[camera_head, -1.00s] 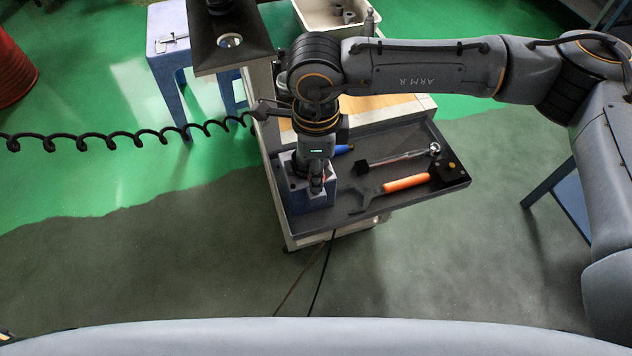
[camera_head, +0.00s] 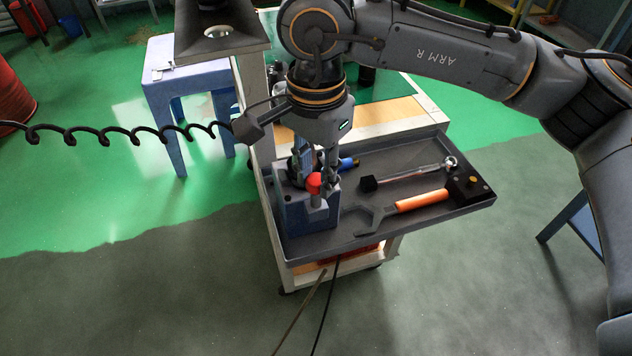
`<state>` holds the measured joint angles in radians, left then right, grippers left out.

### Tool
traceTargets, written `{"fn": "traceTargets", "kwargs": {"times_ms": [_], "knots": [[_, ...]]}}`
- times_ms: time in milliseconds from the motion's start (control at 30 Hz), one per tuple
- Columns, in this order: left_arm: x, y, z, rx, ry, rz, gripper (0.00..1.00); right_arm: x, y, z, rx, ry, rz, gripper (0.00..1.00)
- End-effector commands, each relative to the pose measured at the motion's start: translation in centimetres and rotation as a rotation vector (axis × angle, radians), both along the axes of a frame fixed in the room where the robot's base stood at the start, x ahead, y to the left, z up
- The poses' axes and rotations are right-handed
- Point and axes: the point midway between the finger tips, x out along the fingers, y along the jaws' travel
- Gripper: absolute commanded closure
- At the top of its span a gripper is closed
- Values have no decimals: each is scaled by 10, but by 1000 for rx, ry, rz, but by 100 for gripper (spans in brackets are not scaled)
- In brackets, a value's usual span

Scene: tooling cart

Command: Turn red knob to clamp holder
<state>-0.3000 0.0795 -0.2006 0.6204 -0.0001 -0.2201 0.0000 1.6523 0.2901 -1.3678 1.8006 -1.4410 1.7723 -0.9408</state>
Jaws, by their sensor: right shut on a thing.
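The red knob (camera_head: 314,182) sits on a short grey post at the front of a blue-grey block fixture (camera_head: 298,216), at the left end of the cart's tray. My right gripper (camera_head: 318,182) points down over the fixture. Its fingers come down on either side of the knob and are shut on it. The fingers and wrist hide most of what stands in the fixture behind the knob, so I cannot make out the holder. My left gripper is not in view.
The dark tray (camera_head: 365,232) holds an orange-handled wrench (camera_head: 422,200), a ratchet-like tool (camera_head: 408,175), a black block (camera_head: 468,186) and a blue-ended item (camera_head: 348,163). A dark bracket (camera_head: 215,40) overhangs at the upper left. A blue stool (camera_head: 186,84) stands left of the cart.

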Motion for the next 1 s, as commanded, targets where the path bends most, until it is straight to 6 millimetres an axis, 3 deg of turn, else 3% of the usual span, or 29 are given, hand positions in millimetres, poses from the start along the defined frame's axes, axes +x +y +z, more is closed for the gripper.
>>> {"fn": "traceTargets", "kwargs": {"times_ms": [300, 867, 900, 1000], "knots": [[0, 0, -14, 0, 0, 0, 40, 0, 0, -1, 1, 1, 130, 100], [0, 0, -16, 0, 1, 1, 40, 0, 0, 1, 1, 0, 159, 100], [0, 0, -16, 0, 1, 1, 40, 0, 0, 1, 1, 0, 159, 68], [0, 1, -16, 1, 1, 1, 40, 0, 0, 1, 1, -1, 159, 50]]}}
